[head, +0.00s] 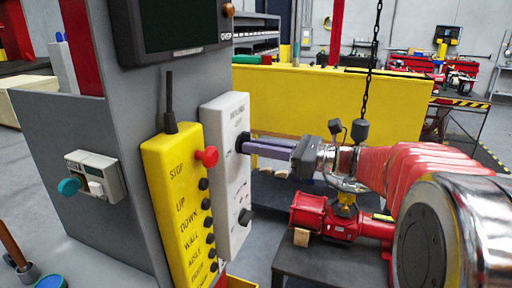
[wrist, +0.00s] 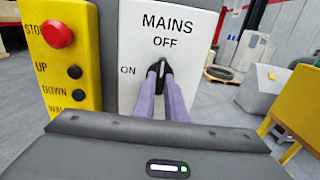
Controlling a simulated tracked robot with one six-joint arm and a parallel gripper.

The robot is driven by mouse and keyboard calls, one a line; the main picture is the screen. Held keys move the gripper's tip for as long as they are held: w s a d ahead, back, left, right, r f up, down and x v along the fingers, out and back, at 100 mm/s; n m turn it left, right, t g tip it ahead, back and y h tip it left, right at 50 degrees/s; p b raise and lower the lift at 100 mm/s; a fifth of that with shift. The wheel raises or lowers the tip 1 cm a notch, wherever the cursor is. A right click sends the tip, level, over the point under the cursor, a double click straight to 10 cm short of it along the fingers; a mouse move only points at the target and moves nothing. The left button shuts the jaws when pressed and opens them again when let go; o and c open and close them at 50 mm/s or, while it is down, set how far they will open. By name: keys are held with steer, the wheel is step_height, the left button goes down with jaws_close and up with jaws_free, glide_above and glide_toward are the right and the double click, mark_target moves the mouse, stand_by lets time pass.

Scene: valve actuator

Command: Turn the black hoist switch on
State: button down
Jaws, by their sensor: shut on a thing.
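A white switch panel (head: 228,178) is on the side of the grey cabinet, right of the yellow control box. In the wrist view the panel (wrist: 190,30) reads MAINS, with OFF above and ON to the left of a black rotary switch (wrist: 160,67). The switch handle looks roughly upright, toward OFF. My gripper (head: 247,146) reaches in from the right, its purple fingers (wrist: 160,77) shut on this switch from both sides and partly hiding it. A second black knob (head: 245,217) sits lower on the panel, clear of my gripper; its label is not readable.
The yellow box (head: 176,205) with a red STOP button (head: 207,156) and several black buttons is close left of my fingers. A dark screen (head: 172,28) hangs above. A red valve actuator (head: 325,217) stands on a dark table below my arm. A chain (head: 373,60) hangs behind.

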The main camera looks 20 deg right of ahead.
steer(key=shift+w, duration=0.1)
stand_by(0.3)
steer(key=shift+d+n, duration=0.1)
steer(key=shift+n, duration=0.2)
steer(key=shift+f+n, duration=0.15)
steer(key=shift+n, duration=8.15)
steer(key=c, duration=1.8)
jaws_free()
